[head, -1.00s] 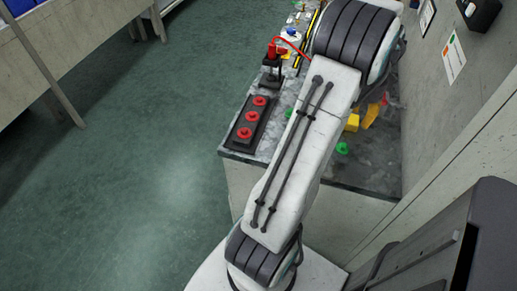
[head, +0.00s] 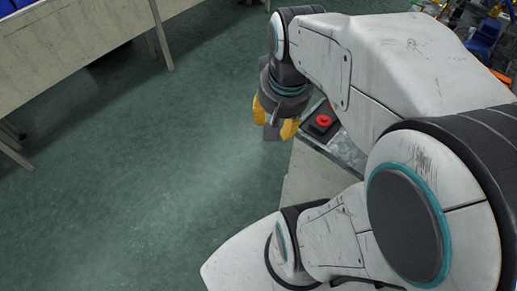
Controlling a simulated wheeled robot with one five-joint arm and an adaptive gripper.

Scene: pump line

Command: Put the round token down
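My gripper (head: 274,122), with yellow fingers, hangs from my arm near the upper middle of the head view. It is beyond the near left corner of the bench, over or beside the floor. A grey piece shows between the fingers, but I cannot tell whether it is a held thing or part of the gripper. I cannot make out a round token for certain. A black block with a round red piece (head: 323,120) on it lies on the bench just right of the gripper. My arm hides the rest of the block.
The grey bench (head: 345,150) shows only at its near left corner; my arm covers most of it. A pale table (head: 85,45) with blue bins stands at the upper left. Several coloured items lie at the upper right. The green floor between is clear.

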